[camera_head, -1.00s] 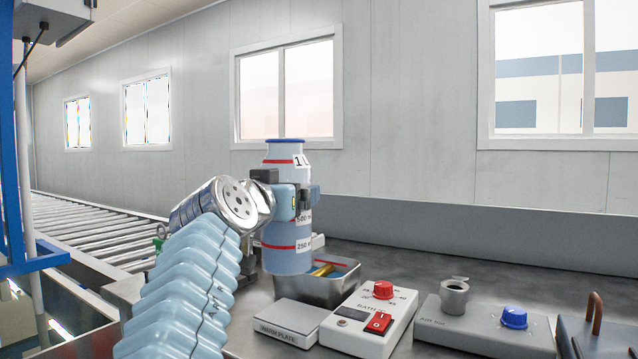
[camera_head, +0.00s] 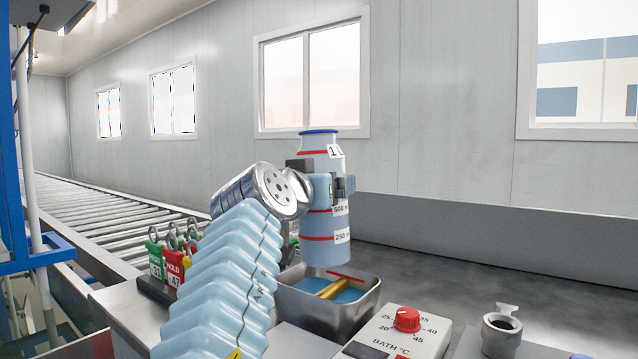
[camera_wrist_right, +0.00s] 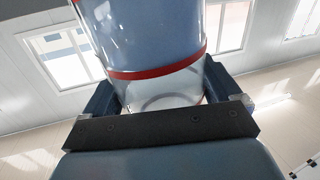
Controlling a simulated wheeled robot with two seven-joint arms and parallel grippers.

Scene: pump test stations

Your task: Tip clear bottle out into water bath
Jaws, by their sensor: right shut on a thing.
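The bath is an open metal tray holding blue water and a yellow-brown object. My right gripper (camera_head: 335,188) is shut on the bottle's middle. In the right wrist view, the gripper (camera_wrist_right: 158,96) has its fingers on both sides of the bottle (camera_wrist_right: 150,45). My left gripper is not in view.
A bath control box (camera_head: 405,322) with a red knob stands right of the bath, and a grey unit with a metal cup (camera_head: 500,330) farther right. The bench behind is clear.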

